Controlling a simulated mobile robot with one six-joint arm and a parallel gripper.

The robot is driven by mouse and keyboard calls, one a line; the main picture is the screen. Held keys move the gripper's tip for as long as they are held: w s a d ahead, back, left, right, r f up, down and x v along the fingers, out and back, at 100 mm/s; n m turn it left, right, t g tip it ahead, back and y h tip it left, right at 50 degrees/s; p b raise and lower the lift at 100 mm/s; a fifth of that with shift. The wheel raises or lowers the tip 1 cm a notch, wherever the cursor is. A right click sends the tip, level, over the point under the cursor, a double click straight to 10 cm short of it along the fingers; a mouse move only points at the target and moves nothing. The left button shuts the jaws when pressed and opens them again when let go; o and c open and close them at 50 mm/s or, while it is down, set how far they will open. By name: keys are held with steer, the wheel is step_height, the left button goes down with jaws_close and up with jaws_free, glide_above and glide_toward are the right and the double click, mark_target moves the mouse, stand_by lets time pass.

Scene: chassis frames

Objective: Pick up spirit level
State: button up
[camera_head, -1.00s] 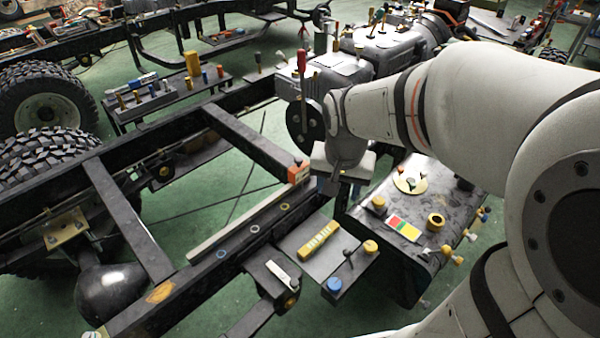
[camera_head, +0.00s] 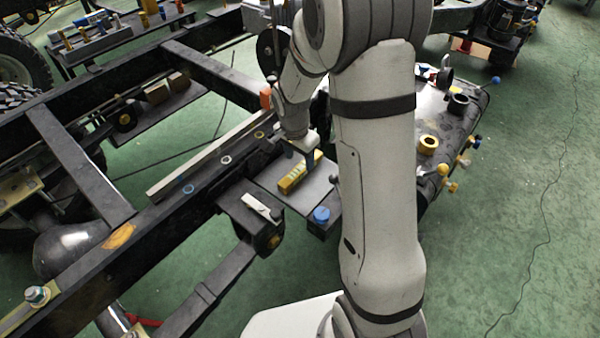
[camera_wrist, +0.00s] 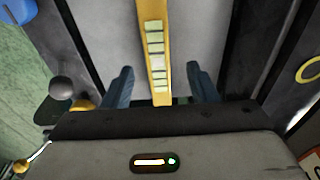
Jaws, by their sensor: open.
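The spirit level is a yellow bar with pale vials. In the head view the spirit level (camera_head: 293,178) lies on a grey plate beside the black chassis rail, its far end close to my gripper (camera_head: 308,158). In the wrist view the spirit level (camera_wrist: 156,50) runs upright in the picture, between the two blue fingers of my gripper (camera_wrist: 160,86). The fingers are open, one on each side, with a gap to the bar on both sides.
The grey plate (camera_head: 318,190) carries a blue cap (camera_head: 321,214) at its near corner. A white-handled tool (camera_head: 262,208) lies on a bracket to the left. A black tank (camera_head: 462,125) with a yellow ring (camera_head: 428,144) stands to the right. Green floor is clear at right.

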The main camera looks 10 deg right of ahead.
mark_target(301, 167)
steer(key=f, duration=0.3)
steer(key=shift+d+f+b, duration=0.25)
steer(key=shift+f+b, duration=0.05)
jaws_close()
stand_by(0.3)
